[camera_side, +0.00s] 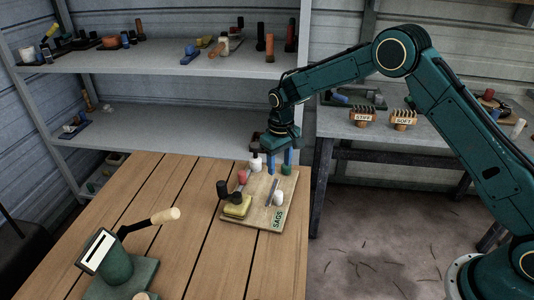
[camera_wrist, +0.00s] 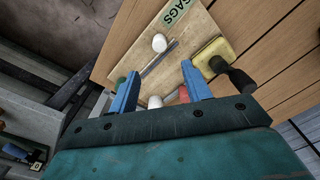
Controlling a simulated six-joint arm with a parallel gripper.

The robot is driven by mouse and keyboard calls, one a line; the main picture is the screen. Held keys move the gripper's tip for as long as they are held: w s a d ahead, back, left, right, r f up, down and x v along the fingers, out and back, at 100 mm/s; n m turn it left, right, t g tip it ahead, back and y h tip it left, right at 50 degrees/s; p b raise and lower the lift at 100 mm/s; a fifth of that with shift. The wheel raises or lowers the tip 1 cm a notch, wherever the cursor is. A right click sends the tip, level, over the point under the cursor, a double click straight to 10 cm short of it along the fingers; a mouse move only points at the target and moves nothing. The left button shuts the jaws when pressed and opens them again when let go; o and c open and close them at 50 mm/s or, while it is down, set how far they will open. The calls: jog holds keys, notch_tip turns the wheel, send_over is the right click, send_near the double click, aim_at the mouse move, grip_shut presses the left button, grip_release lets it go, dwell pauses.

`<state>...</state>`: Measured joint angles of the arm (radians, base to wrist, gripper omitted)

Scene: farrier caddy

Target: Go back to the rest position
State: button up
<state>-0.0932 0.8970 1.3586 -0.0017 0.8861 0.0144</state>
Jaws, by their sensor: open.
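My gripper (camera_side: 280,160) hangs above the far end of a wooden board marked SAGS (camera_side: 259,211). In the wrist view its two blue fingers (camera_wrist: 160,92) are apart, with nothing held between them. On the board are a yellow block with a dark handle (camera_side: 237,208), a white rounded piece (camera_side: 279,198), a thin grey metal piece (camera_side: 270,190), a red piece (camera_side: 242,177), a white piece (camera_side: 255,164) and a green piece (camera_side: 287,170). The gripper partly covers the far pieces in the wrist view.
A green stand with a wooden-tipped lever (camera_side: 115,258) is at the table's near left. Shelves (camera_side: 160,68) with tools stand behind. A side bench holds brushes marked STIFF (camera_side: 362,116) and SOFT (camera_side: 403,119).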

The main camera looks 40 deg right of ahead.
jog(key=s+d+r+t, duration=0.1)
jog(key=s+d+r, duration=0.1)
jog(key=s+r, duration=0.7)
jog(key=s+d+r+t, duration=0.15)
jog(key=s+r, duration=0.35)
jog(key=r, duration=0.8)
jog(key=s+d+r+t, duration=0.1)
jog(key=s, duration=1.1)
jog(key=s+r+m+t, duration=0.1)
jog(key=s+r+t, duration=0.1)
jog(key=s, duration=1)
jog(key=shift+s+d+r, duration=0.2)
jog(key=shift+s+d, duration=0.05)
jog(key=shift+d, duration=0.15)
